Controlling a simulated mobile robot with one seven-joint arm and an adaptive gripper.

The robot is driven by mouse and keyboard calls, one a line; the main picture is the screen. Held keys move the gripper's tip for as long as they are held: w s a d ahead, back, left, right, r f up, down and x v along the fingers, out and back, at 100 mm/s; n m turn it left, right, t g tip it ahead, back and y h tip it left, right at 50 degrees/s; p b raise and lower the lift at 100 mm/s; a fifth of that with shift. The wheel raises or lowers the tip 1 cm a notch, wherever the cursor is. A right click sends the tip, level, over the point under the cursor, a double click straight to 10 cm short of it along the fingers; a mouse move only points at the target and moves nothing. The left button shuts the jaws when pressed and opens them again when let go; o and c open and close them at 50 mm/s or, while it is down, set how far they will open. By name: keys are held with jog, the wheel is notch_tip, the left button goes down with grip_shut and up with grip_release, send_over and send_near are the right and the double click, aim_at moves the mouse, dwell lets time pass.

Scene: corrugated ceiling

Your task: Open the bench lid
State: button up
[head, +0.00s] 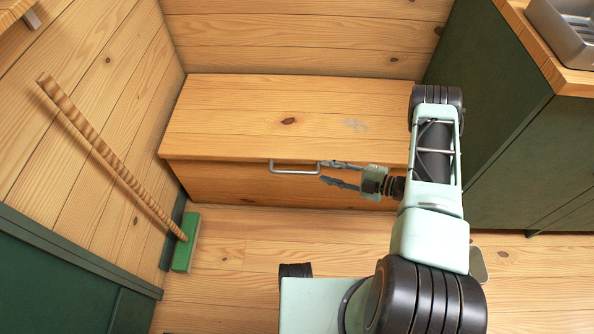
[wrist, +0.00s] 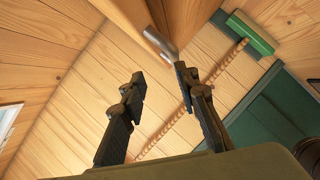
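The wooden bench stands against the back wall in the head view, and its flat lid (head: 240,105) lies closed on the front panel (head: 230,186). A silver bar handle (head: 294,173) is fixed at the lid's front edge. My gripper (head: 323,172) is at the handle's right end, with its fingers pointing left and spread apart. In the wrist view my gripper (wrist: 160,73) is open with nothing between the fingers. The handle (wrist: 163,44) shows just beyond the fingertips, close to the right one. I cannot tell if they touch.
A broom with a striped stick (head: 112,157) and green head (head: 186,241) leans at the left wall. A dark green cabinet (head: 500,150) with a wooden top stands close at the right. A green panel (head: 60,275) is at lower left.

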aim_at(301, 174)
jog(key=shift+n+g+y, duration=0.3)
jog(key=shift+n+y, duration=0.1)
jog(key=x, duration=0.4)
jog(key=s+f+b+x, duration=0.1)
jog(key=x, duration=0.2)
jog(key=s+b+x, duration=0.1)
jog(key=x, duration=0.3)
jog(key=shift+w+a+f, duration=0.15)
jog(key=shift+a+f, duration=0.25)
jog(key=shift+a, duration=0.05)
grip_shut()
